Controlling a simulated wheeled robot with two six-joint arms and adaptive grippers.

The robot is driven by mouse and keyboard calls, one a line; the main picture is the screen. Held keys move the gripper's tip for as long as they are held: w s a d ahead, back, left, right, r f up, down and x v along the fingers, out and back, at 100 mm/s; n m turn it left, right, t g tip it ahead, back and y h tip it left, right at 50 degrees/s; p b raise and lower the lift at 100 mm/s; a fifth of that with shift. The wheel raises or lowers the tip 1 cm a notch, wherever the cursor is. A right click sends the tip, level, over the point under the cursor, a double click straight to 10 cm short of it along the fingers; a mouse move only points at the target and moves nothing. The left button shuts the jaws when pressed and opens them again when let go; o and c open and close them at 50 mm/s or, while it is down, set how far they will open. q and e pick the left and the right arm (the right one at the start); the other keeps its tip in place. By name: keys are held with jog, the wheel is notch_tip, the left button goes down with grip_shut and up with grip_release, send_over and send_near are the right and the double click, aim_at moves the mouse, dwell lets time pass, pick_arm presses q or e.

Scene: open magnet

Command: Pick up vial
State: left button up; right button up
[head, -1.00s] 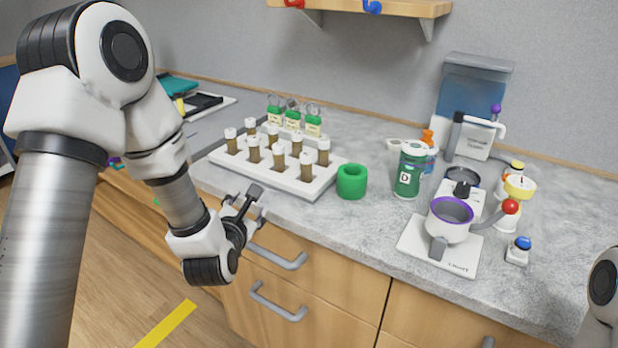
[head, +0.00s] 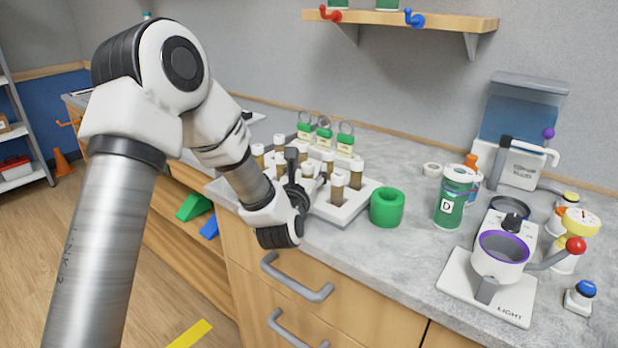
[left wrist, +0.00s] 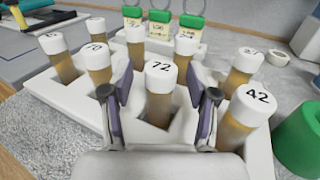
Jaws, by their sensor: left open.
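Several brown vials with white numbered caps stand upright in a white rack (head: 340,214) on the counter. My left gripper (head: 298,166) is at the rack's front edge, reaching over it. In the left wrist view the left gripper (left wrist: 163,100) is open, with a finger on each side of the vial capped 72 (left wrist: 160,88); I cannot tell whether they touch it. Vial 70 (left wrist: 96,62) is to its left and vial 42 (left wrist: 244,112) to its right. In the head view the gripper hides some vials. My right gripper is not in view.
A green ring-shaped holder (head: 387,208) stands right of the rack. A green jar marked D (head: 453,200) and a white device with a purple-rimmed cup (head: 502,258) are further right. A shelf (head: 400,20) hangs above.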

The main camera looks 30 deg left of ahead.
pick_arm(q)
jog(key=shift+w, duration=0.2)
jog(key=shift+s, duration=0.1)
jog(key=shift+c, duration=1.1)
grip_shut()
jog(key=shift+r, duration=0.1)
